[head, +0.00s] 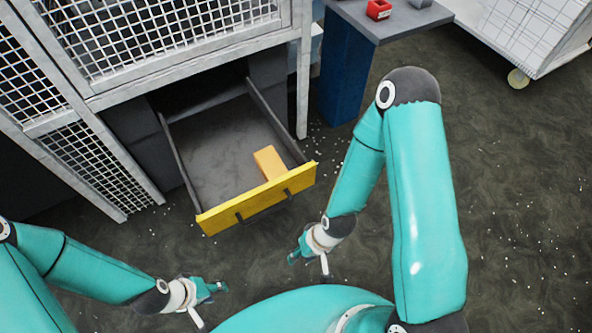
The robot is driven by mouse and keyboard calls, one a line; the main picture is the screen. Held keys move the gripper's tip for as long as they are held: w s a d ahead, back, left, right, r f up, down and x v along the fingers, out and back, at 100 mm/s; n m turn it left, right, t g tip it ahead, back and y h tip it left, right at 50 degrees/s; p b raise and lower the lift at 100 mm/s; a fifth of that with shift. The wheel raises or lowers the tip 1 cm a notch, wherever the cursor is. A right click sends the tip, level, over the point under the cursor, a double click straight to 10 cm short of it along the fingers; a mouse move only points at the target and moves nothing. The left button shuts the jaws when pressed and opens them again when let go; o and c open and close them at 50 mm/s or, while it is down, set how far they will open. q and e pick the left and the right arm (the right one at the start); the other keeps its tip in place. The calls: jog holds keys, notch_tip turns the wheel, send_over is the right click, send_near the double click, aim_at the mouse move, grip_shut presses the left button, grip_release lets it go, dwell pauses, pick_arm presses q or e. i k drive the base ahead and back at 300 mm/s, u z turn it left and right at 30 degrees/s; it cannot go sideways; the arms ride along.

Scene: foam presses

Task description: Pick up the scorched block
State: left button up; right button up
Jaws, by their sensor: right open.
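An orange-tan block (269,163) lies in the open drawer, close to its yellow front and right of the middle. I cannot make out scorch marks at this size. The drawer (213,150) is grey inside, with a yellow front panel and dark handles. My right gripper (299,251) is open, outside the drawer, below and to the right of its front, apart from the block. My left gripper (214,290) is below the drawer front, over the floor. Its fingers are too small to tell whether they are open.
A white mesh cage (160,40) stands above and around the drawer. A grey table (400,22) on a blue support holds a red item (378,9) at the top. A white wheeled cart (530,30) is at the top right. White bits dot the dark floor.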

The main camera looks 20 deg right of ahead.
aim_at(270, 164)
jog(key=k, duration=0.45)
jog(key=u, duration=0.3)
jog(key=i, duration=1.3)
jog(key=z, duration=0.15)
